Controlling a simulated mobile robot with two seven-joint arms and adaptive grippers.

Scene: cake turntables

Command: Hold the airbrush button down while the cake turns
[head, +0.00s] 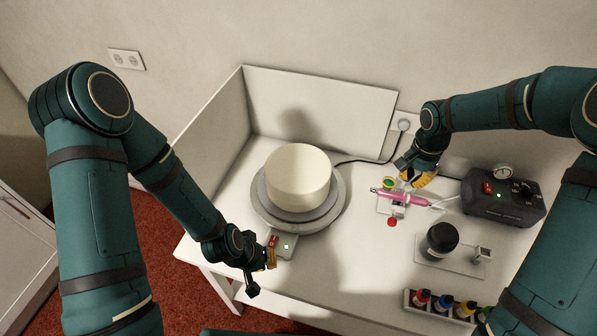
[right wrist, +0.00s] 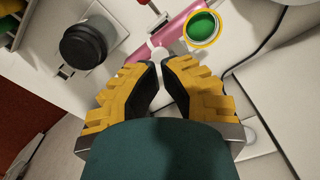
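A cream cake (head: 298,176) sits on a round grey turntable (head: 336,207). A small box with a red button and a lit square (head: 286,246) stands in front of it. My left gripper (head: 270,258) is at this box's near left edge; its finger gap is not clear. The pink airbrush (head: 405,197) with a green-filled cup (head: 389,184) rests on a small stand right of the cake. My right gripper (head: 412,181) is just behind the airbrush. In the right wrist view its fingertips (right wrist: 161,64) are close together beside the pink airbrush (right wrist: 178,32), near a white part; contact is unclear.
A black compressor (head: 480,205) with a gauge stands at the right. A black-lidded jar (head: 442,238) and a rack of colour bottles (head: 440,308) are in front of it. White panels (head: 330,100) close the back and left. The table front centre is clear.

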